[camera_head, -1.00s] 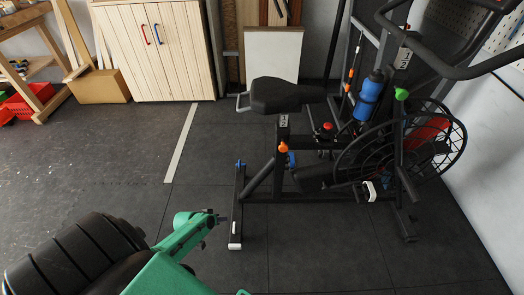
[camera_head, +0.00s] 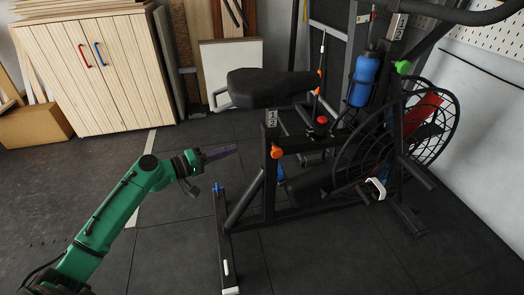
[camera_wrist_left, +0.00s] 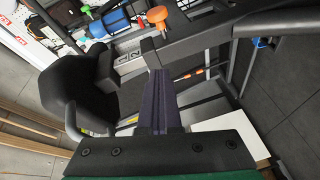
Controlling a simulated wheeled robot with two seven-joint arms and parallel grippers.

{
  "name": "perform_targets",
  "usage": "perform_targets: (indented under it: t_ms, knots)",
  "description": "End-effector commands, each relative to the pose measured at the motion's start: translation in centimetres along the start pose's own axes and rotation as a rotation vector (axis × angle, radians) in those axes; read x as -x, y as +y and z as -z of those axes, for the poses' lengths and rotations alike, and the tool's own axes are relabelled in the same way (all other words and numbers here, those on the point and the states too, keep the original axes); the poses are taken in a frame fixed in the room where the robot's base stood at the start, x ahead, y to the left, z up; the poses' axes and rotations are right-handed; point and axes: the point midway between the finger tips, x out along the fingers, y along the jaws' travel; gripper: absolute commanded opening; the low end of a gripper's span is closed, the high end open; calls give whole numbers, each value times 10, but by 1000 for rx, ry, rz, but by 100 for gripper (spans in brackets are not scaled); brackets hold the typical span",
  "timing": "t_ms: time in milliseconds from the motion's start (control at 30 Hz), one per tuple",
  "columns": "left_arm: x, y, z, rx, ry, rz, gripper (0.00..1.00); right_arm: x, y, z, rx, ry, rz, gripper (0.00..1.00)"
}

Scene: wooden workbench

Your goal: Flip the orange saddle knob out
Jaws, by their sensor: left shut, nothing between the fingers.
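The orange saddle knob (camera_head: 277,152) is on the black upright post below the bike's saddle (camera_head: 270,88). In the left wrist view an orange knob (camera_wrist_left: 157,14) shows at the top, beyond the fingertips, with the saddle (camera_wrist_left: 75,88) on the left. My left gripper (camera_head: 235,149) is shut and empty. It points right toward the post, a short gap to the left of the knob in the head view. Its dark fingers (camera_wrist_left: 158,74) lie together in the wrist view. My right gripper is not in view.
The exercise bike also carries a blue bottle (camera_head: 364,82), a green knob (camera_head: 402,67), a red knob (camera_head: 322,119) and a caged fan wheel (camera_head: 430,125). A wooden cabinet (camera_head: 95,75) stands at the back left. The floor left of the bike is clear.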

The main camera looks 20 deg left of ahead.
Motion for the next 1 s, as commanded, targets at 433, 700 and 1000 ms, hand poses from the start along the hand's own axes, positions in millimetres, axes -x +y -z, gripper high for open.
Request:
perform_targets:
  t_ms: [433, 700, 1000]
  knots:
    - [-93, 1, 1, -3, 2, -2, 0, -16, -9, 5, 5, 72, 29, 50]
    - [-101, 0, -36, -3, 0, 2, 0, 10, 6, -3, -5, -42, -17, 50]
    - [-101, -1, -39, -2, 1, 2, 0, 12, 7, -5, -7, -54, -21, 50]
